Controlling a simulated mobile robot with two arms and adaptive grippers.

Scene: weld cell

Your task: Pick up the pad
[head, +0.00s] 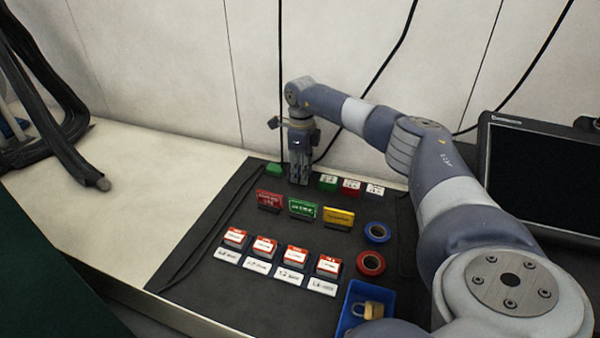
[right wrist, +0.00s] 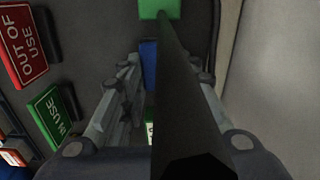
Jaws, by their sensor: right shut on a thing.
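My right gripper (head: 300,180) points down at the back of the dark mat (head: 215,235). Its fingers also show in the right wrist view (right wrist: 150,95), shut on a narrow blue thing (right wrist: 149,65), which I take to be the pad. The fingers hide it in the head view. A dark bar runs down the middle of the wrist view and covers part of the grip. I cannot tell whether the blue thing touches the mat. My left gripper is not in view.
A green block (head: 273,183) is left of the gripper; small green, red and white blocks (head: 350,187) are right. Red, green and yellow signs (head: 303,209) stand in front. Tape rolls (head: 371,263), a blue bin (head: 352,298) and a monitor (head: 545,180) are farther right. Black cables hang behind.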

